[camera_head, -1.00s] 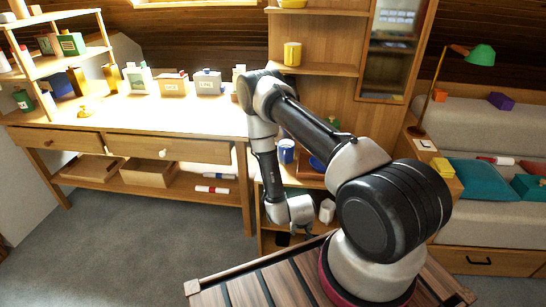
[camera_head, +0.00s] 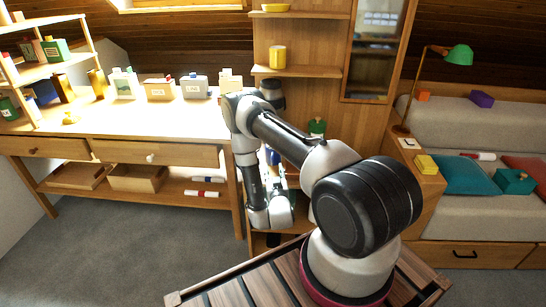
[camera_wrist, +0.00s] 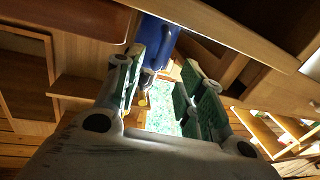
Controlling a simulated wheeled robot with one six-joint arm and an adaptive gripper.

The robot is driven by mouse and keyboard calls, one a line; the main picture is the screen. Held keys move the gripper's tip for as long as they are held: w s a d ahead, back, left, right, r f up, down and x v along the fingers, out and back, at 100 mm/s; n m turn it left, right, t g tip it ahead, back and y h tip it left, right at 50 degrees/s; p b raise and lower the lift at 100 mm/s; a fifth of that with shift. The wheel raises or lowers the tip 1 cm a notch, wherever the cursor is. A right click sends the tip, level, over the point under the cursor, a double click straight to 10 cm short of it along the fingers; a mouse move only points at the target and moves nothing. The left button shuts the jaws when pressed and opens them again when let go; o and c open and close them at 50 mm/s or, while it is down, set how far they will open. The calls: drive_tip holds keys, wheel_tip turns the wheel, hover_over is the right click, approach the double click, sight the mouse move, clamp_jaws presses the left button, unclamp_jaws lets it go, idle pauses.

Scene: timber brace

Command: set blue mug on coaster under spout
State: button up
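The blue mug (camera_wrist: 160,32) is at the top of the wrist view, beyond and partly behind the left finger. In the head view only a sliver of the blue mug (camera_head: 273,157) shows beside my arm. My gripper (camera_wrist: 166,62) is open, with its two green-padded fingers apart and nothing seen held between them. Whether the left finger touches the mug I cannot tell. In the head view my forearm and wrist cover the fingers. I cannot make out the coaster or the spout in either current view.
A wooden shelf edge (camera_wrist: 235,35) runs close above the fingers in the wrist view. A yellow mug (camera_head: 278,57) stands on a higher shelf. The desk (camera_head: 150,125) with several boxes is at left. A side table (camera_head: 420,168) and sofa are at right.

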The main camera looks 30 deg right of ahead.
sight(273, 173)
drive_tip(key=x, duration=0.6)
drive_tip(key=shift+d, duration=0.1)
clamp_jaws()
